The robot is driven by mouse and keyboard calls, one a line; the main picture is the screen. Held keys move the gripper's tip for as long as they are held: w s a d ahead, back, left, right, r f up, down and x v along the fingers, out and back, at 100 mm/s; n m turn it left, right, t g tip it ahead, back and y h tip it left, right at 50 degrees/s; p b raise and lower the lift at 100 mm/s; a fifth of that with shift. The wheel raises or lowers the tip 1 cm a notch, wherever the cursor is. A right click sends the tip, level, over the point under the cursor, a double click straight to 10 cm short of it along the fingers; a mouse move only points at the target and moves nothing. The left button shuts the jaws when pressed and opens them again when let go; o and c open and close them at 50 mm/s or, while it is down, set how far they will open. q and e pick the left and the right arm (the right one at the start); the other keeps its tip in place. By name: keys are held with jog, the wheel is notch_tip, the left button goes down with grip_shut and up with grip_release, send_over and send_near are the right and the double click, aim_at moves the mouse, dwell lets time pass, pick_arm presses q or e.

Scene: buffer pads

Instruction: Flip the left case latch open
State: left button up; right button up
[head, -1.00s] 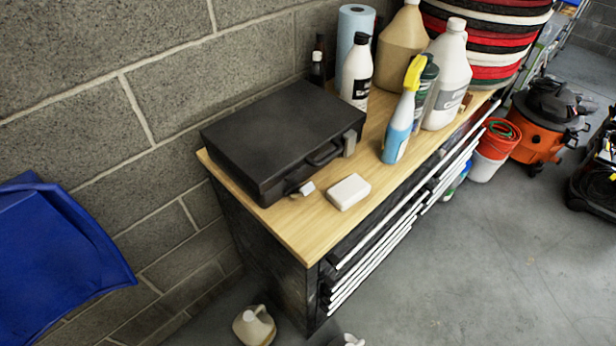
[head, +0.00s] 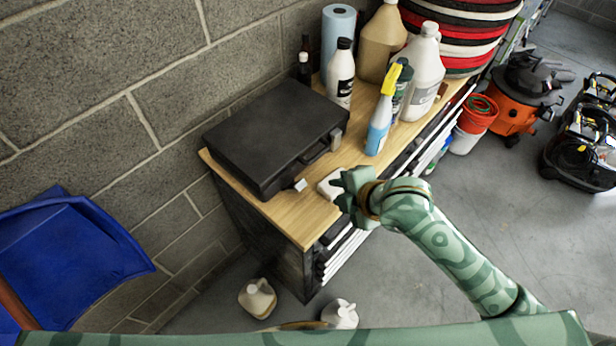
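A black case (head: 275,135) lies shut on the wooden top of a workbench, its handle facing the front right. Its left latch (head: 299,184) is a small pale tab that sticks out from the case front near the left corner. Its right latch (head: 337,140) is grey and sits upright against the front. My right gripper (head: 339,192) is in front of the case, to the right of the left latch and apart from it. My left gripper is out of view.
A block wall backs the bench. Jugs (head: 257,298) stand on the floor.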

aim_at(302, 186)
jog(key=w+a+f+n+b, duration=0.1)
jog(key=w+a+f, duration=0.2)
jog(key=f, duration=0.1)
jog(key=w+a+f+n+g+b, duration=0.1)
jog(key=w+a+f+n, duration=0.1)
jog(key=w+a+f, duration=0.1)
jog(key=w+a+f+n+y+b, duration=0.1)
jog(key=w+a+f+b, duration=0.1)
jog(key=w+a+f, duration=0.1)
jog(key=shift+w+f+n, duration=0.15)
jog(key=shift+w+f, duration=0.2)
jog(key=shift+f, duration=0.25)
jog(key=shift+w+f+n, duration=0.15)
jog(key=shift+w+f, duration=0.2)
jog(key=shift+f, duration=0.2)
jog(key=shift+c, duration=0.3)
grip_shut()
